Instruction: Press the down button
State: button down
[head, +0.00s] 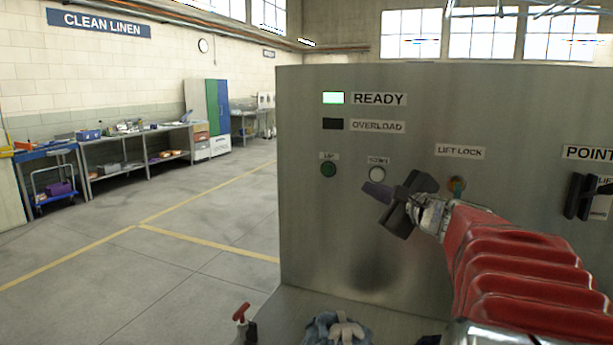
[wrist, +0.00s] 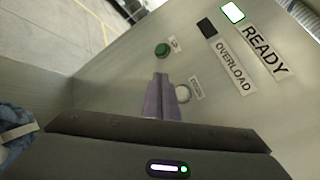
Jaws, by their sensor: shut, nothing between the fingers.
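The down button is a round white button (head: 377,174) under a small label on the steel control panel (head: 330,230). It also shows in the wrist view (wrist: 183,93), just right of the fingertips. My gripper (head: 374,191) is shut and empty, its purple-grey fingertips close below the white button in the head view. In the wrist view the shut fingers (wrist: 158,95) point at the panel beside the button. I cannot tell whether they touch the panel. A green button (head: 328,169) labelled UP sits left of the white one.
The READY lamp (head: 333,98) is lit green and the OVERLOAD lamp (head: 332,124) is dark. A LIFT LOCK control (head: 457,184) is partly behind my arm. A black handle (head: 578,195) is at the right. A red-topped lever (head: 241,313) and blue-grey cloth (head: 337,328) are below.

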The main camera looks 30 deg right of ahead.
aim_at(377, 175)
jog(key=w+d, duration=0.4)
jog(key=d, duration=0.2)
jog(key=shift+w, duration=0.35)
jog(key=shift+d, duration=0.1)
dwell(1.9)
jog(key=shift+w+d, duration=0.25)
